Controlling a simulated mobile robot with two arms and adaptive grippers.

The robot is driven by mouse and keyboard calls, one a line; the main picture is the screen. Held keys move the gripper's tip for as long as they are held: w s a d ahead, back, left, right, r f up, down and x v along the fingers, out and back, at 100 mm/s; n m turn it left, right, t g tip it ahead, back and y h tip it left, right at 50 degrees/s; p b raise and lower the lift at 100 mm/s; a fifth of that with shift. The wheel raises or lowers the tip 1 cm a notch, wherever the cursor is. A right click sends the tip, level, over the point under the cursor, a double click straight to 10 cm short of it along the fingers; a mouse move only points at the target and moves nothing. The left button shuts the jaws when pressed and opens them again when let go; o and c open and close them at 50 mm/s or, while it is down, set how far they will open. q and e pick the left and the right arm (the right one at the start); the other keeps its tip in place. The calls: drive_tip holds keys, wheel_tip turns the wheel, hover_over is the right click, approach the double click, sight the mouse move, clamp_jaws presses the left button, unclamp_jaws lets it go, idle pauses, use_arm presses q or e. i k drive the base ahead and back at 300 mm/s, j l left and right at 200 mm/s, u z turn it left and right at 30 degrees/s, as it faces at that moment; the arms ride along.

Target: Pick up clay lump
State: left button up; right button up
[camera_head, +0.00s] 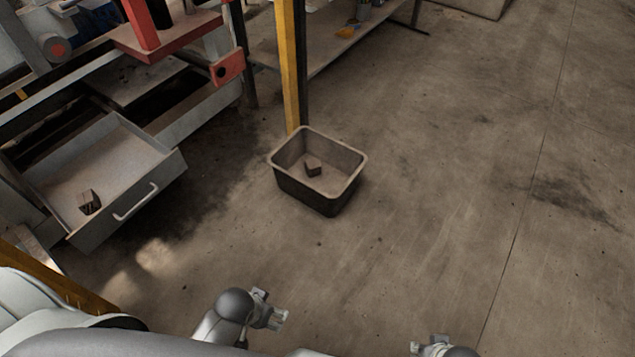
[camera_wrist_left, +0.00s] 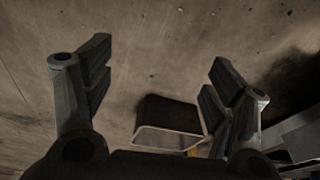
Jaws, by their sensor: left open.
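A small brown lump (camera_head: 313,168) lies on the floor of an open dark bin (camera_head: 305,192); it could be the clay lump. A second small brown block with dark marks on one face (camera_head: 88,202) lies in an open grey drawer (camera_head: 118,150). My left gripper (camera_head: 272,311) is open and empty at the bottom of the head view, nearer me than the bin. In the left wrist view its spread fingers (camera_wrist_left: 158,75) frame bare floor, with the bin (camera_wrist_left: 168,113) beyond. The bin's inside is hidden there. My right gripper (camera_head: 430,347) is partly cut off at the bottom edge; its jaws are unclear.
A yellow and black post (camera_head: 291,65) rises right behind the bin. A workbench with a red part (camera_head: 165,35) stands above the drawer at the left. A low shelf (camera_head: 335,35) is behind the post. The concrete floor (camera_head: 450,200) at the right is clear.

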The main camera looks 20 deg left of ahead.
sight(89, 202)
drive_tip(key=u, duration=2.15)
